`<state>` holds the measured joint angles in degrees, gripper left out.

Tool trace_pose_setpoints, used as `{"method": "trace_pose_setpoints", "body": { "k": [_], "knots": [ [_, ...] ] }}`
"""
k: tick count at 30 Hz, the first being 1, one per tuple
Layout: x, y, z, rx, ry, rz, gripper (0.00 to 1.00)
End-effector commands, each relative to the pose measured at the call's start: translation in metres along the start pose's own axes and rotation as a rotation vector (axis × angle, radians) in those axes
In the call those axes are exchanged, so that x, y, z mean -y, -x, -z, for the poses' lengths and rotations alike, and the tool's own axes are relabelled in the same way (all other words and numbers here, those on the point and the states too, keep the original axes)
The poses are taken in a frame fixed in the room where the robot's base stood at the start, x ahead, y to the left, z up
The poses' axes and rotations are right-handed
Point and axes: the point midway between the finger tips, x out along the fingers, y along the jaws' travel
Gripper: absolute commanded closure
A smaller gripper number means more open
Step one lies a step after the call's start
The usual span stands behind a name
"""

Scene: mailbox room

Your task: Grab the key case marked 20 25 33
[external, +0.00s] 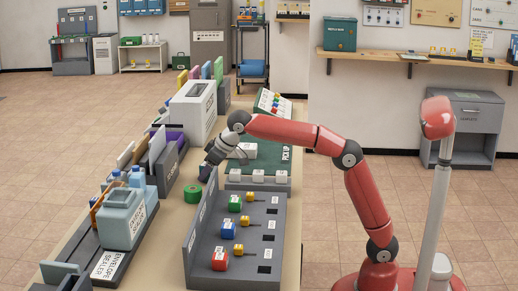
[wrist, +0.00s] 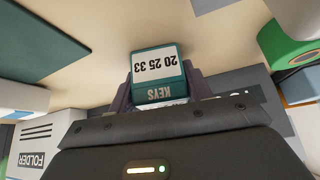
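The key case (wrist: 157,72) is a small teal box with a white label that reads 20 25 33 and KEYS, upside down in the wrist view. My gripper (wrist: 160,92) has its dark fingers against both sides of the case, with the label facing my camera. In the external view my gripper (external: 206,170) is low over the table, just above the green tape roll. The case cannot be made out clearly there. Its far end and the finger pads are hidden.
The green tape roll (external: 193,193) stands close by, also at the right of the wrist view (wrist: 285,40). Grey folder holders are left of my gripper. A green pick-up mat (external: 270,143) and a grey tray of coloured locks (external: 262,262) are right.

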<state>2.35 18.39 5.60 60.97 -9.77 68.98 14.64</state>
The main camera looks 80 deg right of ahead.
Motion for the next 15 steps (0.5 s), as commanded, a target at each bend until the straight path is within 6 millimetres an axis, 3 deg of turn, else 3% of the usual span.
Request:
{"method": "trace_pose_setpoints", "body": {
  "k": [1, 6, 15],
  "knots": [
    [0.0001, 0.0001, 0.0, 0.0, 0.0, 0.0, 0.58],
    [0.0, 0.0004, 0.0002, -0.001, 0.0, 0.0, 0.77],
    [0.0001, 0.0037, 0.0025, -0.001, 0.0, 0.0, 0.78]
  ]
}}
